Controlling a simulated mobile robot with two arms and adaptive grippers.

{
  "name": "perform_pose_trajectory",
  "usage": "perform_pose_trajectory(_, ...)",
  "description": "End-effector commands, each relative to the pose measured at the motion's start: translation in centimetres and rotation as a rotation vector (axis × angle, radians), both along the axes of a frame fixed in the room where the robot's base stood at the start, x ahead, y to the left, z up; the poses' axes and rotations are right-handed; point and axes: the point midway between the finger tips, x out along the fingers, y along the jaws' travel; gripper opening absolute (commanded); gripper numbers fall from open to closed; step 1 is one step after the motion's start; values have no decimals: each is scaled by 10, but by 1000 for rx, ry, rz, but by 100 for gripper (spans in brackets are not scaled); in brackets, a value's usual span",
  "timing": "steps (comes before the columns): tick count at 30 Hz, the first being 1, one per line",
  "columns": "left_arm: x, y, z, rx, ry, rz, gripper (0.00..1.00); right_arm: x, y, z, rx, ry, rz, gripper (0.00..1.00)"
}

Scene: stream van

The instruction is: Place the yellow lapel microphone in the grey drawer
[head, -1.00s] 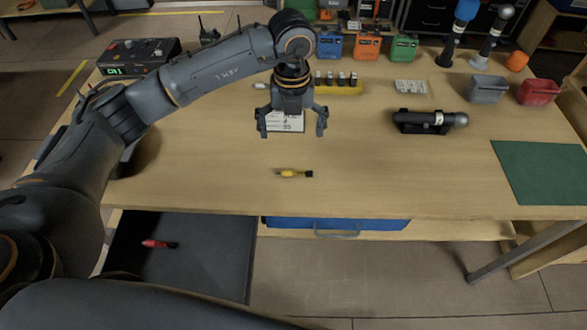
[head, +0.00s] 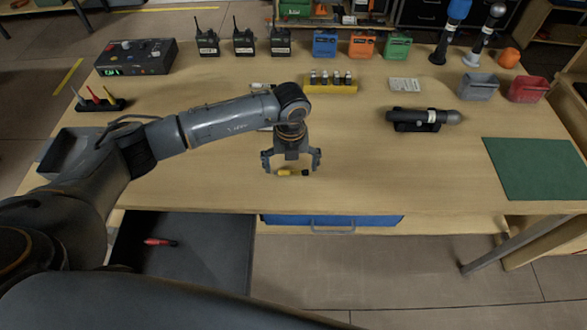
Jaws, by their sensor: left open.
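The yellow lapel microphone (head: 285,172), with a black end, lies on the wooden table near its front edge. My left gripper (head: 291,168) is open, with its fingers pointing down on either side of the microphone. I cannot tell whether the fingers touch it. The grey drawer (head: 215,255) is pulled open under the table at the lower left. A red lapel microphone (head: 161,242) lies inside it. My left arm hides part of the drawer's left side. My right gripper does not show.
A closed blue drawer (head: 355,220) is right of the grey one. A black microphone on a stand (head: 420,118), a green mat (head: 535,168) and grey and red bins (head: 528,89) are on the right. Radios (head: 243,42) and a yellow battery block (head: 331,84) stand behind.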

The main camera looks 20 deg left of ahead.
Motion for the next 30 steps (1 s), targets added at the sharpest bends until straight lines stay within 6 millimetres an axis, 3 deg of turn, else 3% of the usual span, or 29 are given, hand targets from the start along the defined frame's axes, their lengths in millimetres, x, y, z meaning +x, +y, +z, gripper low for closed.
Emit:
perform_pose_trajectory(6,0,0,0,-1,-1,-1,98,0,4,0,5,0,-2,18)
perform_pose_trajectory(13,0,0,0,0,0,-1,54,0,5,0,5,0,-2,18)
perform_pose_trajectory(25,-1,0,0,1,3,0,49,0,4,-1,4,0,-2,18)
perform_pose_trajectory(30,0,0,14,-1,0,-1,49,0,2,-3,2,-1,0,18)
